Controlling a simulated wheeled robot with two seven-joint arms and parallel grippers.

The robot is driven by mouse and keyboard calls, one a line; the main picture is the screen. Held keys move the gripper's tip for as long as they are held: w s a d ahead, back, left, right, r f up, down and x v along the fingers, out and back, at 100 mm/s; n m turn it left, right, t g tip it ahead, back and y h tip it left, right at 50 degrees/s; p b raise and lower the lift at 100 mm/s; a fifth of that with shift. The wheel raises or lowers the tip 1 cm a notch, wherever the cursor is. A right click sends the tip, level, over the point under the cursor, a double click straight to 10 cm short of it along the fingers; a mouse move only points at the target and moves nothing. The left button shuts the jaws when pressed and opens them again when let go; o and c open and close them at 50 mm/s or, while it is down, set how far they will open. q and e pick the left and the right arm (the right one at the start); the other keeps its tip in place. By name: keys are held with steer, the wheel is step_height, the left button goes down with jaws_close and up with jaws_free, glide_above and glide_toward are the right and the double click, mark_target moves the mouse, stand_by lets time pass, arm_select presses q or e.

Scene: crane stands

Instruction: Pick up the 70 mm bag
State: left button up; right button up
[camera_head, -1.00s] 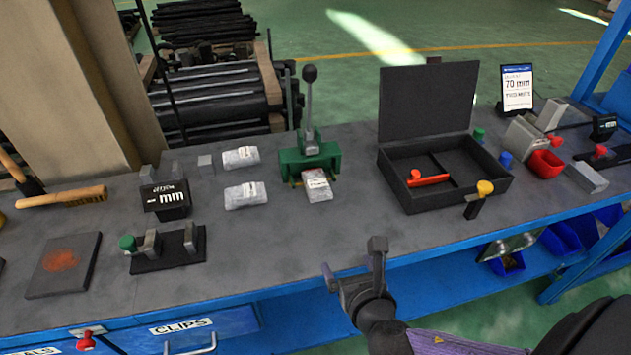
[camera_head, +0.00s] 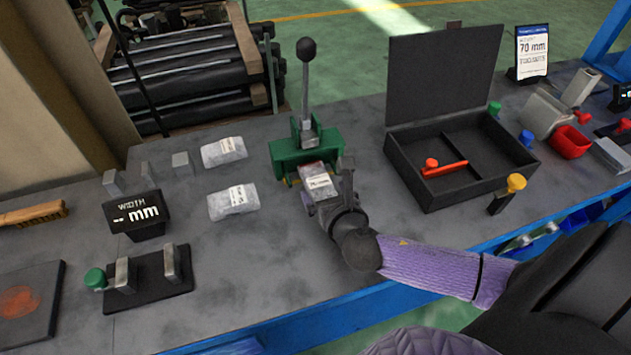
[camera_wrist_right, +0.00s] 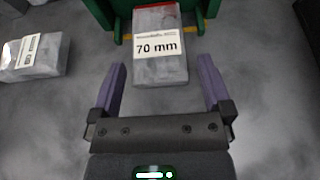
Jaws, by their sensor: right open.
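The 70 mm bag (camera_wrist_right: 160,65) is a clear grey packet with a white label reading "70 mm". It lies in front of the green press (camera_wrist_right: 105,10), and its far end lies between the press's green sides. In the head view the bag (camera_head: 318,180) is partly hidden by my right gripper (camera_head: 328,195). In the right wrist view my right gripper (camera_wrist_right: 163,82) is open, its two purple fingers apart, with the near end of the bag between or just beyond the fingertips. My left gripper is not in view.
Two other labelled bags (camera_head: 223,151) (camera_head: 232,201) lie left of the press. An open black case (camera_head: 455,200) with a red tool stands to the right. A width display (camera_head: 137,213) and a black fixture (camera_head: 150,283) are at the left. The bench front is clear.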

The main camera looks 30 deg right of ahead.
mark_target(321, 187)
steer(key=b+x, duration=0.1)
steer(key=x, duration=0.2)
steer(key=shift+w+f, duration=0.1)
steer(key=shift+w, duration=0.2)
jaws_close()
